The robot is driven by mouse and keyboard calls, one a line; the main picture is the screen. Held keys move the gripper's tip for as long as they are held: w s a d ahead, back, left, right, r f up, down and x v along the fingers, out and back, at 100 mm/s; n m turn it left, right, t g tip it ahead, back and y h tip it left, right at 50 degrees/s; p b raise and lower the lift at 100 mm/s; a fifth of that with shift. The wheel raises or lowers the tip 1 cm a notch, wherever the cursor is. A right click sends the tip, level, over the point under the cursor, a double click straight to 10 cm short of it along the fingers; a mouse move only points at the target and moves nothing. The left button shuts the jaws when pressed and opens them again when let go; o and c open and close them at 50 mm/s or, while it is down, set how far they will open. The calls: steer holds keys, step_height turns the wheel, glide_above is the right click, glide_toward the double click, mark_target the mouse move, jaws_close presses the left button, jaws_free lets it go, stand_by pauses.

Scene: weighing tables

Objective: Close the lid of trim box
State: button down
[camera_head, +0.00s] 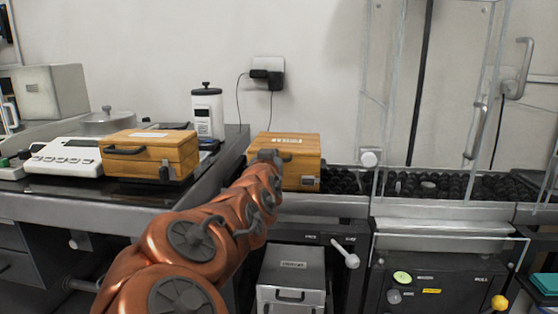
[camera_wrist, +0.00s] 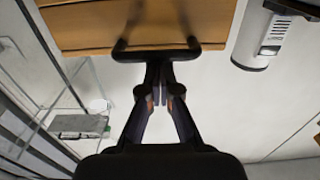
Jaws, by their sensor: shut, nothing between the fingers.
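A wooden box (camera_head: 296,172) with a white label on its top stands in the middle, just beyond the end of my arm. The label is too small to read surely as trim. Its lid (camera_head: 305,146) looks down on the body, but I cannot tell whether a small gap remains. My gripper (camera_wrist: 163,72) is shut and empty at the dark handle (camera_wrist: 123,53) on the wooden face in the wrist view. I cannot tell whether the fingertips touch the handle. In the head view, my gripper (camera_head: 270,156) is before the box's front and hides part of it.
Another wooden box (camera_head: 148,153) stands on the left table, beside a white keypad device (camera_head: 66,156). A white canister (camera_head: 207,113) stands behind, between the boxes. Clear panels (camera_head: 440,90) rise at the right, above a dark roller bed (camera_head: 440,186). A metal box (camera_head: 291,277) sits below.

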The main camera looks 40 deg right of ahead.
steer(key=shift+s+d+f+g, duration=0.1)
steer(key=shift+f+g, duration=0.05)
steer(key=shift+f, duration=0.45)
steer(key=shift+s+d+f+g, duration=0.1)
steer(key=shift+f+g, duration=0.05)
steer(key=shift+f, duration=0.45)
steer(key=shift+s+f, duration=0.1)
steer(key=shift+s, duration=0.05)
step_height(320, 180, up, 5)
steer(key=a+p, duration=0.2)
steer(key=s+a+f, duration=0.3)
steer(key=s+a, duration=0.2)
steer(key=s, duration=0.1)
steer(key=shift+a+f+b, duration=0.35)
steer(key=shift+f+b, duration=0.05)
steer(key=shift+s, duration=0.1)
